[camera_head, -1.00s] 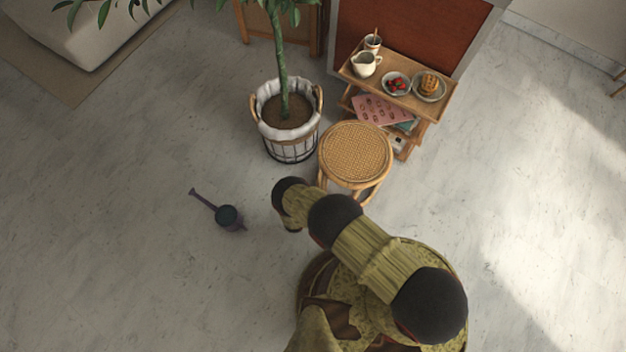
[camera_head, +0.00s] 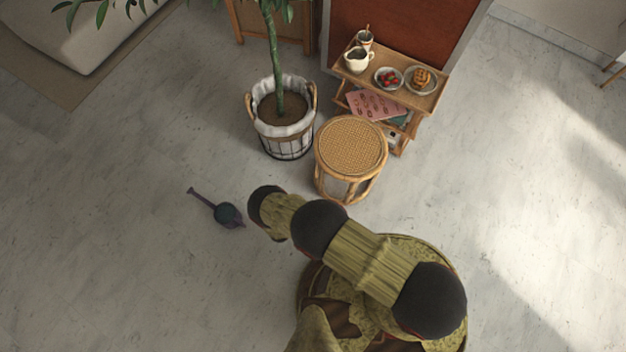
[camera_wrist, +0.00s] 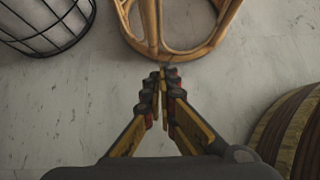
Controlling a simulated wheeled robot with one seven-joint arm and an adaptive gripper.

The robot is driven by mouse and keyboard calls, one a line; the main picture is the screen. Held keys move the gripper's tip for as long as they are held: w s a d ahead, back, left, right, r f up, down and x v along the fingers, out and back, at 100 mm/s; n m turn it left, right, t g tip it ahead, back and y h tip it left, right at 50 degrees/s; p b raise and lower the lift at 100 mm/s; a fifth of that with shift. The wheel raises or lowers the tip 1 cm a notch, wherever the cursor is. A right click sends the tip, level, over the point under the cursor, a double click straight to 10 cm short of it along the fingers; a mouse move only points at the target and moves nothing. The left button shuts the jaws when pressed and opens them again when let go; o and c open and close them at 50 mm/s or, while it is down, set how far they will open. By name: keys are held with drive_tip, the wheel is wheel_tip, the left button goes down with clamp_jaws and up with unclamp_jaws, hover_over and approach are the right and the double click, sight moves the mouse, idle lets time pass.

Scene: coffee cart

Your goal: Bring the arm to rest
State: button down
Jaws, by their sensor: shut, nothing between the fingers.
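My gripper (camera_wrist: 163,80) shows in the wrist view with its fingertips together and nothing between them. It points down over bare floor, and in that picture its tips lie just below the rattan stool's foot ring (camera_wrist: 190,52); I cannot tell the gap in height. In the head view my arm is bent out over the floor, and the gripper itself is hidden below the dark wrist end. The rattan stool (camera_head: 351,147) stands upright just beyond the arm, with its woven seat bare.
A potted plant in a basket (camera_head: 284,140) stands left of the stool; its wire frame (camera_wrist: 45,25) shows in the wrist view. A wooden cart (camera_head: 427,101) with a jug, cup and plates is behind. A dark watering can (camera_head: 228,215) lies on the floor.

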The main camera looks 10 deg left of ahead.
drive_tip(key=shift+p+v, duration=0.5)
drive_tip(key=shift+v, duration=1.4)
drive_tip(key=shift+s, duration=0.1)
